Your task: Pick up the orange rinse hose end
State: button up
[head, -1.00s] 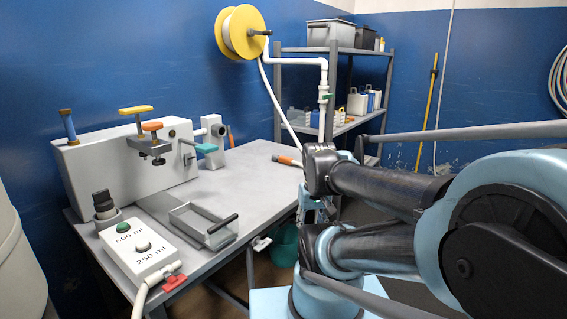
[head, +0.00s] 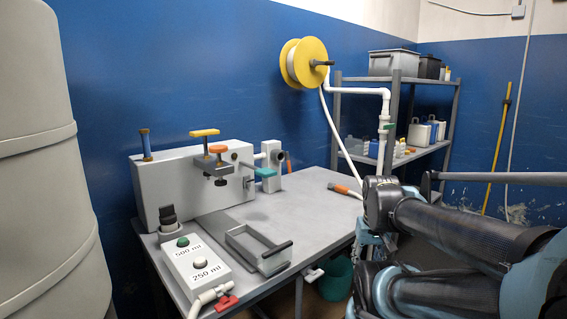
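The orange rinse hose end (head: 346,190) lies on the grey bench top near its right edge. It joins the white hose (head: 336,133) that hangs from the yellow reel on the wall. My gripper (head: 369,243) seems to hang below the dark end of my arm, just right of the bench and the hose end. It is apart from the hose end. It is small and partly hidden by my arm links, so I cannot make out its fingers or whether they are open. No grip on the hose shows.
A yellow hose reel (head: 303,63) hangs on the wall. A shelf rack (head: 398,155) stands behind. The bench's middle is clear.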

aim_at(342, 190)
jog(key=z, duration=0.5)
jog(key=k, duration=1.15)
jog(key=z, duration=0.6)
jog(key=i, duration=1.35)
jog(key=u, duration=0.65)
jog(key=i, duration=0.35)
jog(key=u, duration=0.2)
